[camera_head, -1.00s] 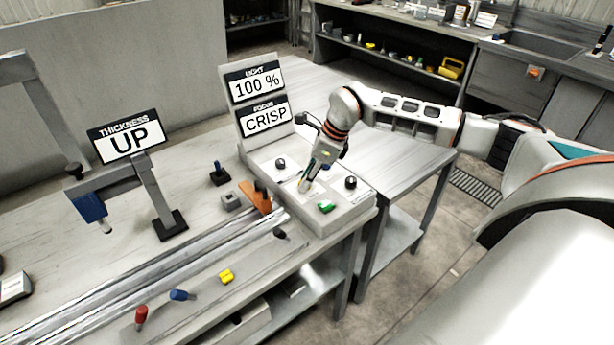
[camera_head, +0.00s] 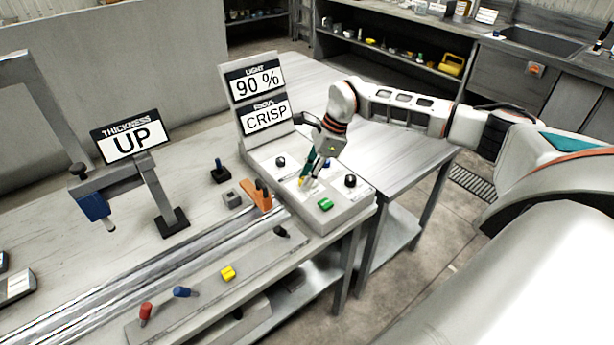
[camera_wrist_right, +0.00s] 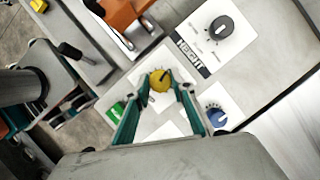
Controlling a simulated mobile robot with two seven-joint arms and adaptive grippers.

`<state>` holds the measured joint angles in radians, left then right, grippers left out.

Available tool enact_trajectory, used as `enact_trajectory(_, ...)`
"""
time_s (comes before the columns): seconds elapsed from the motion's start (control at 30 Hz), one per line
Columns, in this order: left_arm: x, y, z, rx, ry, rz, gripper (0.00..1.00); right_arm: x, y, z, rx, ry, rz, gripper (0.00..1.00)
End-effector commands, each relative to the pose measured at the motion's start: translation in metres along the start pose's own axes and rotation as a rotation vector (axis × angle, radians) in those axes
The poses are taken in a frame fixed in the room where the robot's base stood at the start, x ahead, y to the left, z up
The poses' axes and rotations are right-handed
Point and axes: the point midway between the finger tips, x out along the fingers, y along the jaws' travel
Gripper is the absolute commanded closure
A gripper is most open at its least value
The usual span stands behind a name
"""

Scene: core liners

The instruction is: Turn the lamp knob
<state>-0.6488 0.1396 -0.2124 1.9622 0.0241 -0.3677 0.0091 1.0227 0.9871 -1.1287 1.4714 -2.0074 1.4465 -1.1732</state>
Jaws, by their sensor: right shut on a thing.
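A yellow knob (camera_wrist_right: 160,79) with a dark pointer mark sits on a white plate of the control box (camera_head: 345,211). My right gripper (camera_wrist_right: 163,88) reaches down with a teal finger on each side of this knob and is shut on it. In the head view the gripper (camera_head: 304,180) hides most of the knob. The light sign (camera_head: 257,82) above the box reads 90 %. The focus sign (camera_head: 266,118) reads CRISP. My left gripper is not in view.
Close around the gripper are a blue knob (camera_wrist_right: 217,118), a green switch (camera_wrist_right: 117,111) and a black knob (camera_wrist_right: 221,27) near the HEIGHT label. Another black knob (camera_head: 350,181) is at the box's right. An orange clamp (camera_head: 263,195) and long metal rails (camera_head: 190,264) lie left of the box.

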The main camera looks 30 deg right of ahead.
Motion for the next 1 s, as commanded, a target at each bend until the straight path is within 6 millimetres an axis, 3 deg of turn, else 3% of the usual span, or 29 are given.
enact_trajectory(0.07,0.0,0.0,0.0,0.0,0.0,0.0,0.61,0.0,0.0,0.001,-0.001,-0.001,-0.001,0.97)
enact_trajectory(0.1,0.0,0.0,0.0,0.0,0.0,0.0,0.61,0.0,0.0,0.001,0.0,-0.001,-0.001,0.66)
enact_trajectory(0.13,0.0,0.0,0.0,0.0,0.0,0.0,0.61,0.0,0.0,0.001,0.0,-0.001,-0.001,0.59)
enact_trajectory(0.57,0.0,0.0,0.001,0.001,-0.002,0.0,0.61,-0.006,-0.001,0.0,0.002,0.0,-0.002,0.59)
enact_trajectory(1.0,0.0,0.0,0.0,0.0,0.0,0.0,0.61,-0.086,-0.001,0.0,0.001,-0.001,-0.004,0.59)
